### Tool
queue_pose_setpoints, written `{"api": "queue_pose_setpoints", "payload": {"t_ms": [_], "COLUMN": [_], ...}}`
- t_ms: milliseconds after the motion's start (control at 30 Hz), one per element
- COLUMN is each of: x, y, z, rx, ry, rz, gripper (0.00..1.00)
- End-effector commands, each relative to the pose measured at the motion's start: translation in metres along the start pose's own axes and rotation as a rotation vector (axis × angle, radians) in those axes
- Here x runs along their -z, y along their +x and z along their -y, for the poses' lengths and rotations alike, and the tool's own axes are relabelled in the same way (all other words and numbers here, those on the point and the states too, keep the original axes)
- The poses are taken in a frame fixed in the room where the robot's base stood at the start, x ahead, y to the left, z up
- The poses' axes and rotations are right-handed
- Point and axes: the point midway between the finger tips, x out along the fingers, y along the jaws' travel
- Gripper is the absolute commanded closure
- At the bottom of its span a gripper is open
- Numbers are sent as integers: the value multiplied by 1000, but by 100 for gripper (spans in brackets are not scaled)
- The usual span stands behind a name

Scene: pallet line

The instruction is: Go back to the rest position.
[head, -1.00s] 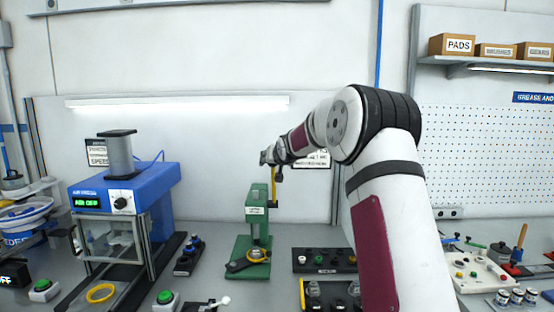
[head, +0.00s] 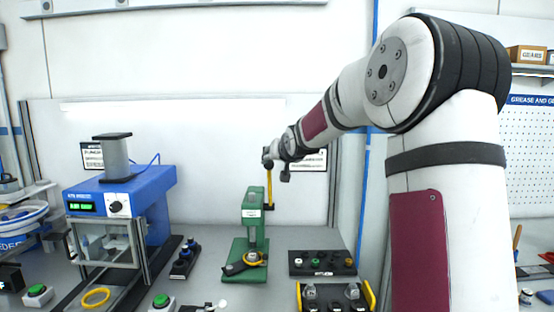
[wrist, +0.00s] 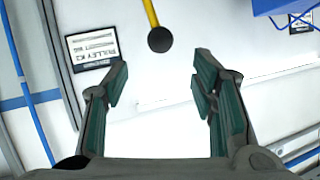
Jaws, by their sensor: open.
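My gripper (head: 268,157) is at the end of my raised arm, in front of the back wall and above the green press. In the wrist view my gripper (wrist: 158,90) is open, with two teal-padded fingers apart and nothing between them. The green press (head: 251,215) stands on the bench with its yellow lever (head: 269,190) upright, its top close to my gripper. The yellow lever also shows in the wrist view (wrist: 151,15), ending in a dark round knob, beyond the fingertips. Whether the lever touches my gripper cannot be told from the head view.
A blue machine (head: 150,195) stands left of the press. A black rack (head: 322,263) with small parts and a yellow-sided tray (head: 371,297) are to the right. A green button (head: 161,300) is at the front. The air above the bench is mostly clear.

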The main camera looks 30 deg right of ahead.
Motion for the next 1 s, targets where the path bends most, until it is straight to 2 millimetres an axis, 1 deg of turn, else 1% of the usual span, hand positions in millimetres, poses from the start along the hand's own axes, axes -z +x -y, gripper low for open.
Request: {"api": "queue_pose_setpoints", "payload": {"t_ms": [333, 367, 467, 567, 600, 667, 700, 767, 800, 833, 867, 900, 967, 1000], "x": [0, -1, -10, -28, -37, -52, -62, -79, -90, -99, -108, -120, -139, -152], "y": [0, -3, -23, -58, -76, -104, -124, -153, -173, -188, -203, -223, -252, -272], "z": [0, 5, 26, 53, 63, 76, 83, 92, 96, 99, 100, 102, 103, 103], "rx": [0, 2, 3, 0, -2, -6, -7, -8, -8, -6, -5, 0, 8, 16], "ry": [0, -8, -47, -109, -135, -175, -197, -231, -250, -264, -277, -294, -315, -329], "rz": [0, 6, 44, 106, 136, 182, 213, 257, 286, 308, 330, 358, 401, 430], "gripper": [48, 48, 48, 48, 48, 48, 48, 48, 48, 48, 48, 48, 48, 48]}}
